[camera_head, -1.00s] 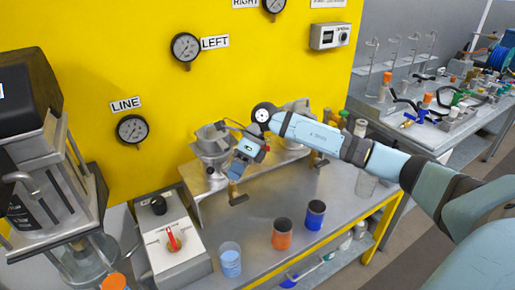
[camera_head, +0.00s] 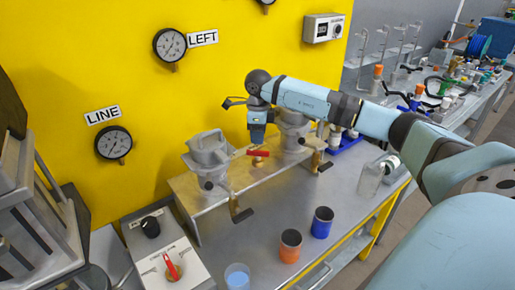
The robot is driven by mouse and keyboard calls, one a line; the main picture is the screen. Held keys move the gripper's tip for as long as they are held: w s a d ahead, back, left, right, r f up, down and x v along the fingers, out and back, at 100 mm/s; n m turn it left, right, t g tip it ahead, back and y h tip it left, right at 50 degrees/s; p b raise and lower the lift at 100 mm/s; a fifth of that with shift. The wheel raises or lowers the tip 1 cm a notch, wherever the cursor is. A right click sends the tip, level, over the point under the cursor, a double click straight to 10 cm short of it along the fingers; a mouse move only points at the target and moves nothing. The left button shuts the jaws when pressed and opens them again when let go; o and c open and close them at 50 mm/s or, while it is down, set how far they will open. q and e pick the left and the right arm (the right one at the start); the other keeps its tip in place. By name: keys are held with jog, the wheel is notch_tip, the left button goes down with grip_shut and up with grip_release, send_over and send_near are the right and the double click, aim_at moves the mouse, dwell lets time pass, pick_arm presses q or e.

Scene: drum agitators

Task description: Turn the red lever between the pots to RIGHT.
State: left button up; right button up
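The red lever (camera_head: 258,153) sits on the raised metal shelf between the two grey pots, its handle lying roughly crosswise in the picture. The left pot (camera_head: 208,151) stands to its left. The right pot (camera_head: 292,128) stands to its right, partly covered by my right arm. My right gripper (camera_head: 257,140) points down just above the lever. Its fingertips are small and dark, so I cannot tell whether they are open or touch the lever. My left gripper is not in view.
A control box with a red switch (camera_head: 173,271) stands at the lower left. An orange cup (camera_head: 290,246), a blue cup (camera_head: 322,222) and a beaker of blue liquid (camera_head: 237,277) stand in front.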

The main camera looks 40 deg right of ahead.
aim_at(258, 153)
notch_tip(258, 153, down, 6)
jog(key=shift+f, duration=0.1)
jog(key=shift+c, duration=0.4)
grip_shut()
